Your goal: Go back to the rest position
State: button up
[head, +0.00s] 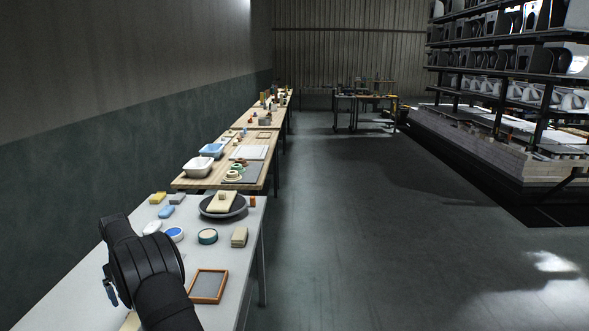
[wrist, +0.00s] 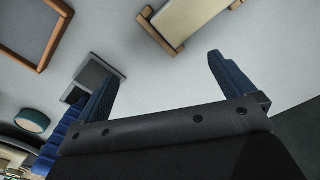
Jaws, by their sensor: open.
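My gripper (wrist: 162,82) shows in the wrist view with its two blue fingers wide apart and nothing between them. In the head view my dark arm reaches over the near end of the white table (head: 228,268). A bit of blue finger (head: 109,291) shows at the left of the arm. In the wrist view, a cream block with wooden ends (wrist: 188,22) lies on the table beyond the fingertips, apart from them. A grey piece (wrist: 93,76) lies beside the left finger and is partly hidden by it. I cannot tell whether they touch.
A wood-framed grey panel (head: 208,286) lies right of my arm. Behind it are a teal round tin (head: 208,236), a beige block (head: 239,237) and a dark round dish (head: 241,209) with a cream block on it. Open floor (head: 370,220) lies right of the table.

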jog(key=shift+f, duration=1)
